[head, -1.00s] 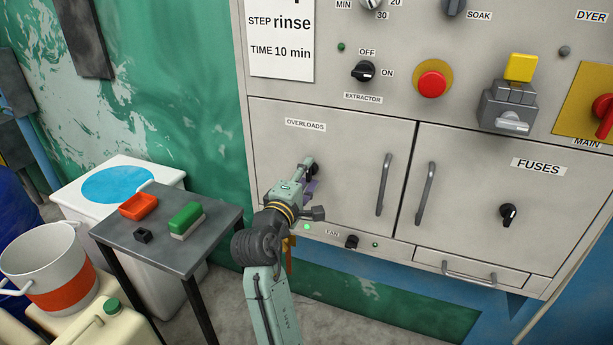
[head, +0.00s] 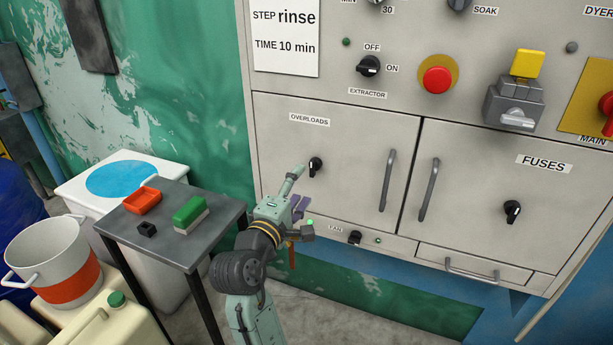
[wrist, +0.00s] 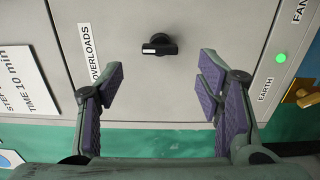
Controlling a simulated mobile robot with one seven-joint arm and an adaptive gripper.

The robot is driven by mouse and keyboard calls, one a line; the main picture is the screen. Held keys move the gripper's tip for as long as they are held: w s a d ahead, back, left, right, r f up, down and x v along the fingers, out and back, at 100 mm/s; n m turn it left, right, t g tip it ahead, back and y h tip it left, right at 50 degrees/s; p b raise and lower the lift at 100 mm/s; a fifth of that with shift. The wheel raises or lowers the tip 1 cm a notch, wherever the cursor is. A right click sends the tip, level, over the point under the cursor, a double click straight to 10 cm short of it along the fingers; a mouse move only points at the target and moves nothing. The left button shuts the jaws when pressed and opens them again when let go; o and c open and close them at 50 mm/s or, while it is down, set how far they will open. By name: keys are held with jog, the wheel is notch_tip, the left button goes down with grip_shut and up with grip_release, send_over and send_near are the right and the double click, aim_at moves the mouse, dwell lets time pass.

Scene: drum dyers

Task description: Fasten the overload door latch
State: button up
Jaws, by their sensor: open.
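The overload door (head: 345,190) is the left grey door under the OVERLOADS label (head: 309,119), and it lies flush with the cabinet front. Its latch is a black knob (head: 316,167) near the door's left side. In the wrist view the latch (wrist: 159,45) shows a pale mark at its left end, and its bar lies crosswise in the picture. My gripper (wrist: 159,88) is open and empty, its purple-padded fingers to either side and short of the latch. In the head view my gripper (head: 298,190) is just below the latch, apart from it.
A bar handle (head: 387,181) stands out from the door's right side. The FUSES door (head: 480,205) is to its right. A small table (head: 165,235) with an orange tray (head: 142,201) and a green brush (head: 190,213) stands left of my arm. A FAN knob (head: 355,237) is below.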

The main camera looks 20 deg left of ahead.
jog(key=shift+s+a, duration=0.1)
jog(key=shift+s, duration=2.25)
